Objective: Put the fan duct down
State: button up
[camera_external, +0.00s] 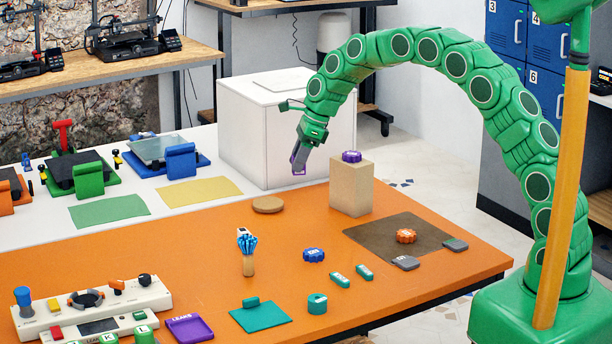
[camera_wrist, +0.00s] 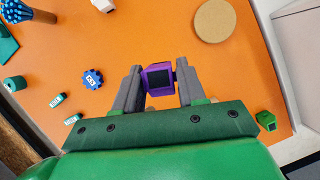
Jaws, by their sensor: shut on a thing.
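My gripper (camera_external: 299,162) is shut on a small purple fan duct (camera_wrist: 160,78), a squarish piece with a dark opening. The duct is between the two grey fingers in the wrist view. In the external view only a little purple of the duct (camera_external: 299,173) shows at the fingertips. The gripper hangs in the air, pointing down, in front of the white box and left of the cardboard block. The orange table (camera_wrist: 190,45) shows below the duct in the wrist view.
A cardboard block (camera_external: 351,188) carries a purple knob (camera_external: 351,156). A cork disc (camera_external: 268,204) lies on the table. A white box (camera_external: 275,125) stands behind. A brown mat (camera_external: 375,233) holds an orange knob (camera_external: 405,236). A purple tray (camera_external: 190,329) is at the front left.

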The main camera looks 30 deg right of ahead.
jog(key=shift+w+d+r, duration=0.1)
jog(key=shift+w+d, duration=0.15)
jog(key=shift+d, duration=0.75)
send_near(262, 203)
jog(key=shift+w+a+f, duration=0.25)
jog(key=shift+a+f, duration=0.2)
jog(key=shift+a, duration=0.35)
jog(key=shift+w+f, duration=0.1)
jog(key=shift+f, duration=0.05)
jog(key=shift+w+f, duration=0.15)
jog(key=shift+f, duration=1.55)
jog(key=shift+a+f, duration=0.1)
jog(key=o, duration=1)
